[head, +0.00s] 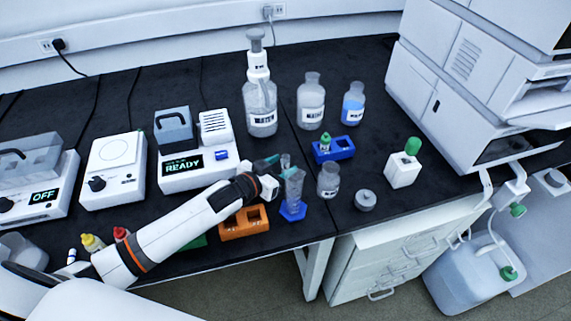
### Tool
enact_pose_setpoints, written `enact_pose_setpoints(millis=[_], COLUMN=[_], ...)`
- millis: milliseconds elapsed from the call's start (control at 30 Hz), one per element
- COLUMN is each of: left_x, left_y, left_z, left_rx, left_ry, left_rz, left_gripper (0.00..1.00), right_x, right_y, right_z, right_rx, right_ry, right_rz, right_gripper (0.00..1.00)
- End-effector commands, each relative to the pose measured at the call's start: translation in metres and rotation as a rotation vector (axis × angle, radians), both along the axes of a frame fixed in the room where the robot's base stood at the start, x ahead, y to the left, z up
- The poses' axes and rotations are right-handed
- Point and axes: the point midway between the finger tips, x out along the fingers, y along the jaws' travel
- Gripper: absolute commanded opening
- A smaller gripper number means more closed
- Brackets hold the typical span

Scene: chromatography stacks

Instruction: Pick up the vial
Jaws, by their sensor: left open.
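A small vial (325,141) with a green top stands upright in the blue rack (341,149), right of the middle of the bench. My left gripper (277,167) is open, to the left of and nearer than that rack, with its teal fingertips pointing right. The fingertips are close to the upper part of a clear cylinder (294,188) on a blue hexagonal base. I cannot tell whether they touch it. The vial is apart from the gripper. My right gripper is not in view.
An orange rack (245,222) lies below my left gripper. Bottles (311,103) stand behind. The bench's front edge is close.

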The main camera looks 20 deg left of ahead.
Motion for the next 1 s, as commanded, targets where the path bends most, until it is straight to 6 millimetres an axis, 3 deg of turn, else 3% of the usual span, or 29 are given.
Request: enact_pose_setpoints(millis=[133, 400, 467, 700, 1000], left_x=[0.017, 0.020, 0.020, 0.020, 0.020], left_y=[-0.007, -0.008, -0.008, -0.008, -0.008], left_z=[-0.005, -0.007, -0.007, -0.007, -0.005], left_rx=[0.000, 0.000, 0.000, 0.001, 0.001], left_ry=[0.000, 0.001, 0.001, 0.001, 0.000], left_rz=[0.001, 0.000, 0.000, 0.001, 0.000], left_gripper=[0.49, 0.49, 0.42, 0.03, 0.01], right_x=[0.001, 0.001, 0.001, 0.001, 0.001], right_y=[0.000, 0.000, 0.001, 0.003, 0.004], right_z=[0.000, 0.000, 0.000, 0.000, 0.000], right_rx=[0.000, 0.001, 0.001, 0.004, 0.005], right_ry=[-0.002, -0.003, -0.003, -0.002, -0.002], right_rz=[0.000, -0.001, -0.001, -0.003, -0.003], right_gripper=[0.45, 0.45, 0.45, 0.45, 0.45])
